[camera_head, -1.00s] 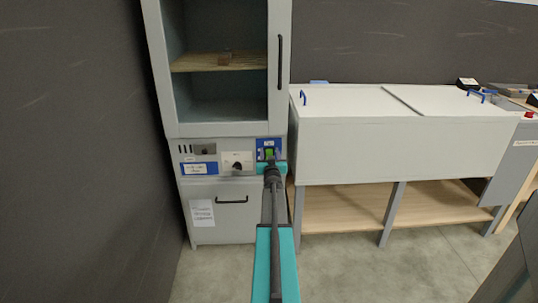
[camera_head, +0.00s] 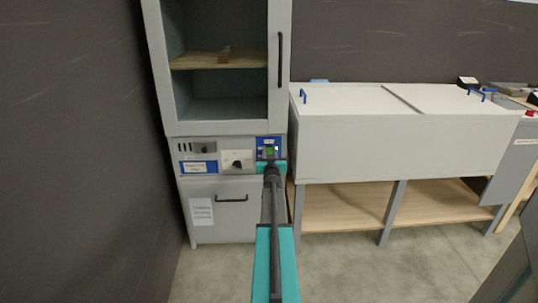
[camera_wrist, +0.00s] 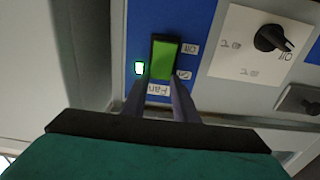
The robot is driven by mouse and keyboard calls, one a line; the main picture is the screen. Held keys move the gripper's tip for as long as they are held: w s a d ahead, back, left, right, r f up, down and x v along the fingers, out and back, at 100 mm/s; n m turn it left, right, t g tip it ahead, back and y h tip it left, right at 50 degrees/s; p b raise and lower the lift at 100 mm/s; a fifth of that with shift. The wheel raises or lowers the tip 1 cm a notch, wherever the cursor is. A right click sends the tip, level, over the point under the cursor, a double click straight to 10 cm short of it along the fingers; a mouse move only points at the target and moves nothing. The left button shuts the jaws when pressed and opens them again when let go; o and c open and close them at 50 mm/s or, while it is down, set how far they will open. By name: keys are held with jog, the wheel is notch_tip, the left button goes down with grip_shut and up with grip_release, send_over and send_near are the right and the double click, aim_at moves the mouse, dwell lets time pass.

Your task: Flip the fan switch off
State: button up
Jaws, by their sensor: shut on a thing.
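The fan switch (camera_wrist: 163,58) is a green rocker in a black frame on a blue panel. Its printed labels "Fan", "Off" and "On" appear upside down in the wrist view. A small lit indicator (camera_wrist: 139,68) glows beside it. In the head view the switch (camera_head: 270,152) is on the cabinet's control strip. My gripper (camera_wrist: 163,78) has its two fingers on either side of the switch's lower part in the wrist view, shut on it. In the head view my gripper (camera_head: 271,160) reaches the blue panel, and its fingertips are hard to see.
A dial (camera_wrist: 270,38) on a white plate is beside the switch. The cabinet (camera_head: 157,60) has a glass-front upper part with a dark handle (camera_head: 280,60) above the strip. A white-topped bench (camera_head: 400,150) stands close on the right. A dark wall is on the left.

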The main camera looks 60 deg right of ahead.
jog(key=shift+s+a+f+t+h+b, duration=0.15)
jog(key=shift+f+t+h+b, duration=0.35)
jog(key=shift+b, duration=2)
jog(key=shift+s+d+f+t+h+b, duration=0.15)
jog(key=shift+h+b, duration=0.55)
jog(key=shift+b, duration=1.75)
jog(key=t+h+b, duration=0.1)
jog(key=b, duration=0.2)
jog(key=shift+a, duration=0.15)
jog(key=shift+s+b, duration=0.15)
jog(key=shift+b, duration=0.2)
jog(key=o, duration=1.1)
jog(key=shift+c, duration=0.2)
jog(key=shift+a, duration=0.15)
jog(key=shift+a, duration=0.1)
